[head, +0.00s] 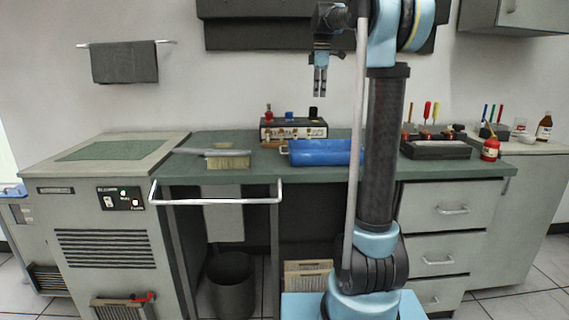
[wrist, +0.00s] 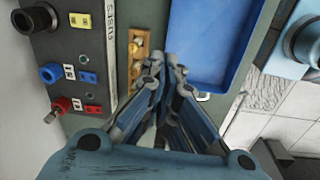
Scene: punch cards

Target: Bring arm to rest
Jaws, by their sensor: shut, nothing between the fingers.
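My gripper (head: 320,81) hangs fingers-down in the head view, high above the green bench top. Its fingers are together with nothing between them. In the wrist view my gripper (wrist: 172,66) shows its closed fingertips pointing toward the gap between a wooden strip and a blue tray. My arm rises from its base in front of the bench and bends over at the top. The gripper is well clear of everything on the bench.
The bench (head: 330,175) carries a control box (head: 292,131), a blue tray (head: 325,152), a stack of cards (head: 228,161) and a dark tool tray (head: 436,150). A metal rail (head: 216,200) runs along the front. A bin (head: 230,280) stands below. The air around the gripper is free.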

